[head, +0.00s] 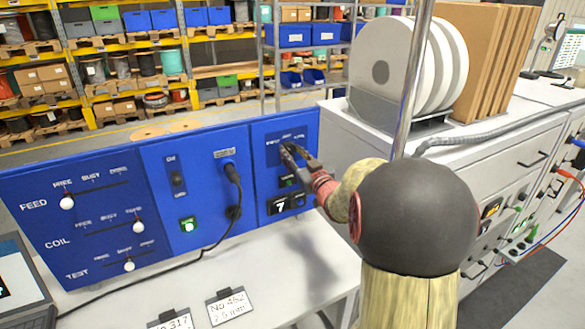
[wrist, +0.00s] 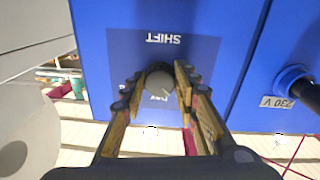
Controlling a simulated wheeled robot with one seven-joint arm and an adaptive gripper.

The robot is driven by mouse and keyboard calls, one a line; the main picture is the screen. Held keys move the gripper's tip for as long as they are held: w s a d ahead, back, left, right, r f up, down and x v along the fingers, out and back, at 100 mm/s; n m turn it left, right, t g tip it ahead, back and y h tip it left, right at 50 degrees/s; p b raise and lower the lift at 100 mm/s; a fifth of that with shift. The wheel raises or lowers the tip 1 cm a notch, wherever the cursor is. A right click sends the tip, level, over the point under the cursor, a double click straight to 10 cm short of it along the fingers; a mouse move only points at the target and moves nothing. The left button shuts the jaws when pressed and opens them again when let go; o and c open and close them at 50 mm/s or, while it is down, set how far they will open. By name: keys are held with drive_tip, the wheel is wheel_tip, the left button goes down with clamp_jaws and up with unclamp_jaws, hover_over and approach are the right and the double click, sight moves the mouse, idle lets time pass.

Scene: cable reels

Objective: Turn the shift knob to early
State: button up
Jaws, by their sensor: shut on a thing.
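In the head view my gripper (head: 292,154) is at the panel's right section, just under a row of small labels (head: 292,137). It hides the knob there. I cannot tell which label the knob points to.
The blue panel (head: 150,180) also has FEED, COIL and TEST sliders, a plugged-in black cable (head: 233,180) and a lit green switch (head: 188,224). Number cards (head: 229,305) lie on the white bench in front. A grey cabinet (head: 345,135) with white reels stands to the right.

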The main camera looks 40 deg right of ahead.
drive_tip(key=shift+f+n+b, duration=0.1)
drive_tip(key=shift+n+b, duration=1.4)
drive_tip(key=shift+b, duration=0.25)
drive_tip(key=o, duration=1.2)
drive_tip(key=shift+c, duration=0.2)
drive_tip(key=v, duration=1.2)
drive_tip(key=shift+d+f, duration=0.1)
drive_tip(key=shift+d, duration=0.05)
